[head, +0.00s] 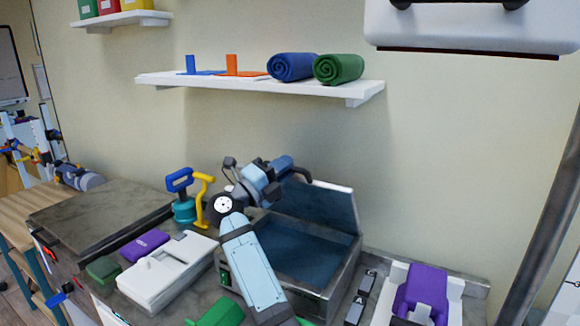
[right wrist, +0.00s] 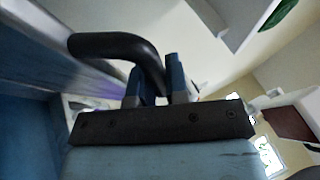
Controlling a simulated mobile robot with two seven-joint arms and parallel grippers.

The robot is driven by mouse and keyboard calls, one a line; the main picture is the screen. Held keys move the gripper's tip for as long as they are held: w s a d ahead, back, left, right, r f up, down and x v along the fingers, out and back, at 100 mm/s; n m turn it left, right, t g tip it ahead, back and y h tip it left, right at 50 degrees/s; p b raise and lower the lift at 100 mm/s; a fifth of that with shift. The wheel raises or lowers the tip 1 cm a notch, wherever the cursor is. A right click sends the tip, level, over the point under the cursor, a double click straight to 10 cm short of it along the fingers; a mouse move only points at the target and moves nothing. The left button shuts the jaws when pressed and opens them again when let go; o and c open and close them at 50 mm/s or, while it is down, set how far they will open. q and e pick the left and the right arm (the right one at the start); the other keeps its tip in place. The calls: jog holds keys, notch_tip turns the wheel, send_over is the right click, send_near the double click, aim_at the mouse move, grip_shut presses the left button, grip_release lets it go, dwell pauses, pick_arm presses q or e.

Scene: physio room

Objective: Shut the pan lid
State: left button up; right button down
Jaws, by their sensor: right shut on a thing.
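The pan (head: 345,275) is a grey metal box on the counter, with a dark blue inside. Its lid (head: 325,208) stands raised at the back, tilted up, so the pan is open. My right gripper (head: 296,172) is at the lid's upper left edge, shut on the dark curved lid handle (head: 303,175). In the right wrist view the black handle (right wrist: 115,44) bends down between the two fingers (right wrist: 159,80). My right forearm hides the pan's left part. My left gripper is not in view.
A white box (head: 165,270) and a purple block (head: 143,245) lie left of the pan. A teal and yellow pump-like item (head: 184,205) stands behind. A purple and white holder (head: 420,290) is at right. A shelf (head: 250,84) with rolled mats (head: 292,67) hangs above.

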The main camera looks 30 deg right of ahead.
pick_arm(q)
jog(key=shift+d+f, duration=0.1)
pick_arm(e)
jog(key=shift+s+a+f, duration=0.1)
jog(key=shift+a, duration=0.05)
jog(key=c, duration=1.1)
grip_release()
jog(key=shift+c, duration=0.2)
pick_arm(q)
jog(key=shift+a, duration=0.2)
